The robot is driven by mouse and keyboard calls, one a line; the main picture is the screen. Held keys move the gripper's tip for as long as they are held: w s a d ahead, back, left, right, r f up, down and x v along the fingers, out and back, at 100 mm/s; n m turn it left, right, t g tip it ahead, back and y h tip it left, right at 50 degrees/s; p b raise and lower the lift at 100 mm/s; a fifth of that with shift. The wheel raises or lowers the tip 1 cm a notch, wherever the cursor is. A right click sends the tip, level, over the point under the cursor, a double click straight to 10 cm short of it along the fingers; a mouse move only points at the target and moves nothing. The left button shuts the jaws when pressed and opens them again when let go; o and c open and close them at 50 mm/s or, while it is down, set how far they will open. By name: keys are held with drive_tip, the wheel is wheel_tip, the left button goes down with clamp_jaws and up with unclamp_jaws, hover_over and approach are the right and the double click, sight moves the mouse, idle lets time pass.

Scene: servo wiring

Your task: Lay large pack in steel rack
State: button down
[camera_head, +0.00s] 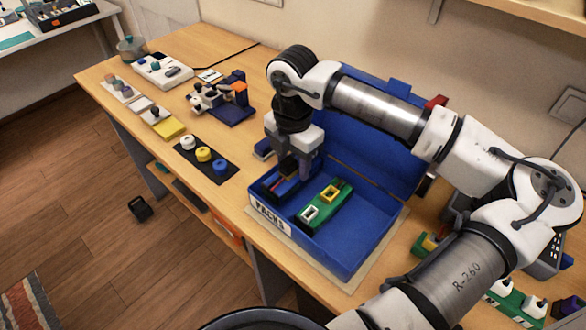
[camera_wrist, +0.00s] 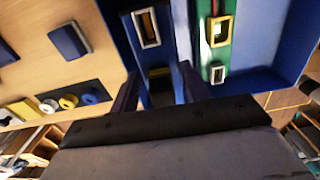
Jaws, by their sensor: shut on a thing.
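My gripper (camera_head: 294,168) points down into the left side of the blue box marked PACKS (camera_head: 366,198). It is shut on a dark blue pack (camera_head: 284,187), which is partly hidden by the fingers. In the wrist view the dark blue pack (camera_wrist: 150,52) lies between my fingers (camera_wrist: 158,84) and has a pale frame and a dull yellow frame on top. A green pack (camera_head: 327,205) with a yellow and a white frame lies beside it in the box. I cannot tell from size alone which is the large pack. I cannot make out a steel rack.
The box's lid (camera_head: 375,135) stands open behind. A dark tray with white, yellow and blue knobs (camera_head: 205,156) lies to the left, and a blue-based fixture (camera_head: 228,101) stands behind it. Green parts with white pieces (camera_head: 512,302) lie at the lower right, beside my arm.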

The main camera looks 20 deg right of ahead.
sight(293, 173)
drive_tip(key=shift+f, duration=1.8)
drive_tip(key=shift+f, duration=0.2)
drive_tip(key=c, duration=0.7)
unclamp_jaws()
drive_tip(key=shift+r+p, duration=0.25)
drive_tip(key=shift+p, duration=0.55)
